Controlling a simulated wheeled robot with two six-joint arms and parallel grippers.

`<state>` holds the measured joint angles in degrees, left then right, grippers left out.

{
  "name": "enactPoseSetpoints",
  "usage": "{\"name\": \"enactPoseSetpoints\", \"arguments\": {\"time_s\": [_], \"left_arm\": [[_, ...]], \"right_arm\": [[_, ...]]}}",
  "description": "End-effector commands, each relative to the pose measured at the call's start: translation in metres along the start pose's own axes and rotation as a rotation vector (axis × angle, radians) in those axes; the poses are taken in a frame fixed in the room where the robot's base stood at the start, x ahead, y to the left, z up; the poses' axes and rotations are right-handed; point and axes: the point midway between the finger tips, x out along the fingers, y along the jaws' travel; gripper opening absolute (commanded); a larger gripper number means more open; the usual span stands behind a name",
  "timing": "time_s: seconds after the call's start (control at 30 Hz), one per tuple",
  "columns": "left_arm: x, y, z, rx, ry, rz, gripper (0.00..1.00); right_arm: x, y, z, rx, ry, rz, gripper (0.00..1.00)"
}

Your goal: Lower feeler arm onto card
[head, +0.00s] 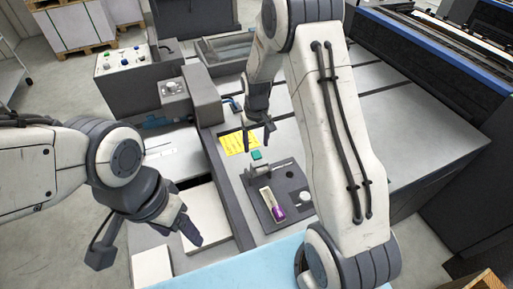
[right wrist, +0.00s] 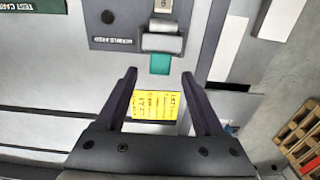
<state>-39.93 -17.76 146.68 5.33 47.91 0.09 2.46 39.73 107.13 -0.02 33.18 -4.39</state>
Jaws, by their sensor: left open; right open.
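A dark grey plate (head: 285,181) holds a small grey lever-like part (head: 262,168) with a teal tab (head: 256,155) at its far end. This looks like the feeler arm; its height is hard to judge. In the right wrist view the grey part (right wrist: 162,40) and teal tab (right wrist: 160,64) lie just beyond my right fingertips. My right gripper (head: 258,138) is open and empty above the bench; its fingers (right wrist: 158,76) straddle the tab's line of sight. A dark green card marked TEST CARD (right wrist: 35,5) is partly cut off. My left gripper (head: 190,230) is open and empty at lower left.
A yellow note (head: 238,143) lies on the bench beyond the tab. A small tray with a purple item (head: 277,213) and a pale round part (head: 305,197) are on the plate. A grey control box (head: 140,80) stands at back left. My right arm hides part of the bench.

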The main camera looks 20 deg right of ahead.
Motion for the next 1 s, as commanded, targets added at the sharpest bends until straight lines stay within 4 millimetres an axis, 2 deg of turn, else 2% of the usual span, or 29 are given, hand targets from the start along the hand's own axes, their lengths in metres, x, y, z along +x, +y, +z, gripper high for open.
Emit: {"name": "enactPoseSetpoints", "arguments": {"time_s": [0.1, 0.23, 0.6, 0.63, 0.67, 0.8, 1.0], "left_arm": [[-0.007, 0.001, 0.0, 0.0, 0.0, 0.0, 0.7], [-0.009, 0.001, -0.001, -0.001, 0.0, 0.0, 0.7], [-0.01, 0.001, -0.001, -0.001, 0.0, 0.0, 0.7], [-0.01, 0.001, -0.001, -0.001, 0.0, 0.0, 0.7], [-0.01, 0.001, -0.001, -0.001, 0.0, 0.0, 0.7], [-0.01, 0.001, -0.001, -0.001, 0.0, 0.0, 0.7], [-0.01, 0.001, -0.001, -0.001, 0.0, 0.0, 0.7]], "right_arm": [[0.019, 0.0, 0.001, 0.0, -0.004, 0.0, 0.7], [0.033, 0.0, 0.0, 0.0, -0.002, 0.0, 0.7], [0.041, 0.0, 0.0, 0.0, 0.001, 0.0, 0.7], [0.041, 0.0, 0.0, 0.0, 0.001, 0.0, 0.66], [0.041, 0.0, 0.0, 0.0, 0.001, 0.0, 0.55], [0.041, 0.0, 0.0, 0.0, 0.001, 0.0, 0.01], [0.041, 0.0, 0.0, 0.0, 0.001, 0.0, 0.0]]}}
